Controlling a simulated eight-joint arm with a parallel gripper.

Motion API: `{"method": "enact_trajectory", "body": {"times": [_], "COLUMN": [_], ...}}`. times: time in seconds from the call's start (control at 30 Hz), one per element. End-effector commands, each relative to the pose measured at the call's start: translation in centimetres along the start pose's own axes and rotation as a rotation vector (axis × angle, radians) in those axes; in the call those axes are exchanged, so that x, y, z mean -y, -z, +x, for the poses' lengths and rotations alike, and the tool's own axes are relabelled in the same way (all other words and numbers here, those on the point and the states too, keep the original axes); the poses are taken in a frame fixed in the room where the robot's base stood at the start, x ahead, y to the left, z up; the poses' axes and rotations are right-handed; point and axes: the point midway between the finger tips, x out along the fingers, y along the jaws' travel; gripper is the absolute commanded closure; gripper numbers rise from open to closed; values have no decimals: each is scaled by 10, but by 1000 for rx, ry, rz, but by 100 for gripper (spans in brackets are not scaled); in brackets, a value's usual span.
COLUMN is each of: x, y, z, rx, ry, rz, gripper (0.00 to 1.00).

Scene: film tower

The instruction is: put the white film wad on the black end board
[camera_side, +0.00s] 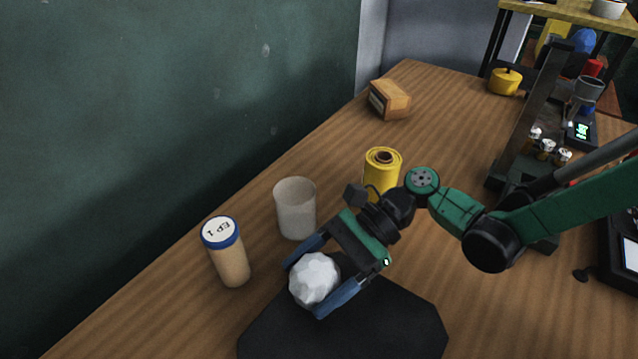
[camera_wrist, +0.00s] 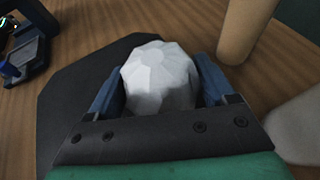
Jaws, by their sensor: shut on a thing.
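The white film wad (camera_side: 315,279) is a faceted white ball between the blue fingers of my gripper (camera_side: 318,281). My gripper is shut on it. The wad also shows in the wrist view (camera_wrist: 158,80), with a blue finger on each side. The black end board (camera_side: 385,325) is a dark flat plate with cut corners at the front of the table. The wad and fingers overlap the board's upper left part in the side view. The board also shows in the wrist view (camera_wrist: 70,105), below and left of the wad. I cannot tell whether the wad touches the board.
A blue-capped jar (camera_side: 229,258) stands left of my gripper, and a translucent cup (camera_side: 296,210) stands behind it. A yellow roll (camera_side: 382,172) is close behind my wrist. A small wooden box (camera_side: 389,99) lies farther back. A dark stand (camera_side: 535,130) and equipment fill the right.

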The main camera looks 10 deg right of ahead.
Motion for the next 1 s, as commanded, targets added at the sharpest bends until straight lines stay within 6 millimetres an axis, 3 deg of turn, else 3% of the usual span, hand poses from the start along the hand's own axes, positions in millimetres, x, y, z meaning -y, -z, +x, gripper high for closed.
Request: {"method": "enact_trajectory", "body": {"times": [0.33,0.37,0.4,0.43,0.73,0.87,1.0], "x": [0,0,0,0,0,1,1], "y": [3,3,2,2,-1,0,0], "z": [1,1,1,1,0,-20,-53], "rx": [0,0,0,0,0,0,0], "ry": [0,0,0,0,0,4,6], "rz": [0,0,0,0,0,3,4], "gripper": [73,15,3,0,0,0,0]}}
